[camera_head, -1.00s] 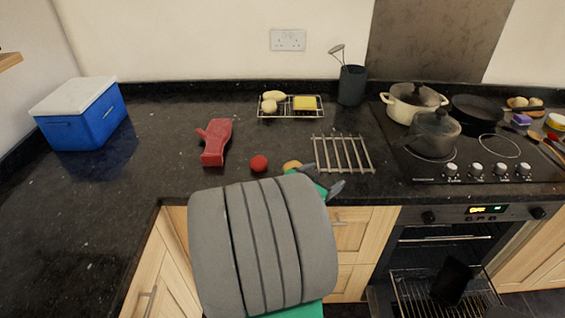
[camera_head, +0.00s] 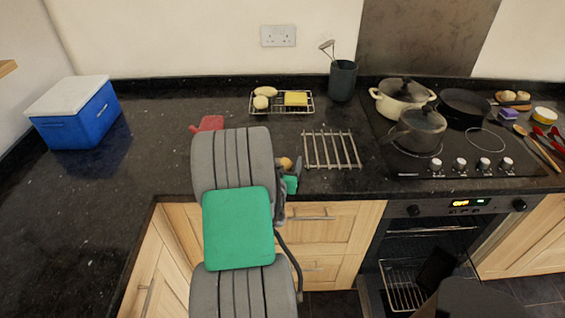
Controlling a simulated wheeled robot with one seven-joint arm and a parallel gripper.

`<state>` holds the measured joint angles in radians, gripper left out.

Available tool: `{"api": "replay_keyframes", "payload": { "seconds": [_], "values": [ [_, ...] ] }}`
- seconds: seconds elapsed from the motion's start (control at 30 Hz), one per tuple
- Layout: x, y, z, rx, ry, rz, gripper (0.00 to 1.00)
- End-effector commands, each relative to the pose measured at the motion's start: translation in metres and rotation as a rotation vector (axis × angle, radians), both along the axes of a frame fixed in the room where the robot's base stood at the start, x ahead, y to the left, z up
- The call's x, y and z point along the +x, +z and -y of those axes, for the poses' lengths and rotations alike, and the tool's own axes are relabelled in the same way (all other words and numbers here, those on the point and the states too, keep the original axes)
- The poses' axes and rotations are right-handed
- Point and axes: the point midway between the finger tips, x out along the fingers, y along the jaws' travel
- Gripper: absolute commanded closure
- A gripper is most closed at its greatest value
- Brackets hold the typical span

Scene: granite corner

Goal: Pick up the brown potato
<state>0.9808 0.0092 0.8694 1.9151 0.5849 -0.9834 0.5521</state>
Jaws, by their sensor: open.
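The brown potato (camera_head: 286,163) is a small yellowish-brown lump on the dark granite counter, left of the metal bar trivet. It shows only in part, beside my arm. My gripper (camera_head: 292,168) is open at the counter's front edge, with a dark finger just right of the potato and a green part below. My grey and green arm hides the gripper's other side. I cannot tell whether the potato lies between the fingers or touches them.
The bar trivet (camera_head: 331,150) lies close to the right of my gripper. A red mitt-like thing (camera_head: 208,124) is partly behind my arm. A wire rack (camera_head: 281,112) holds pale and yellow food. The hob (camera_head: 470,150) bears pots; a blue cooler (camera_head: 75,125) stands left.

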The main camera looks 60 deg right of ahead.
Motion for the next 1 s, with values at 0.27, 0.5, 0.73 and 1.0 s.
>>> {"api": "replay_keyframes", "payload": {
  "seconds": [0.27,0.5,0.73,1.0],
  "values": [
    [0.0043,-0.0013,0.0168,-0.001,-0.001,0.001,0.23],
    [0.0044,-0.0013,0.0164,-0.001,-0.001,0.001,0.35],
    [0.0043,-0.0013,0.0163,-0.001,-0.001,0.001,0.54],
    [0.0043,-0.0013,0.0163,-0.001,-0.001,0.001,0.76]
  ]
}}
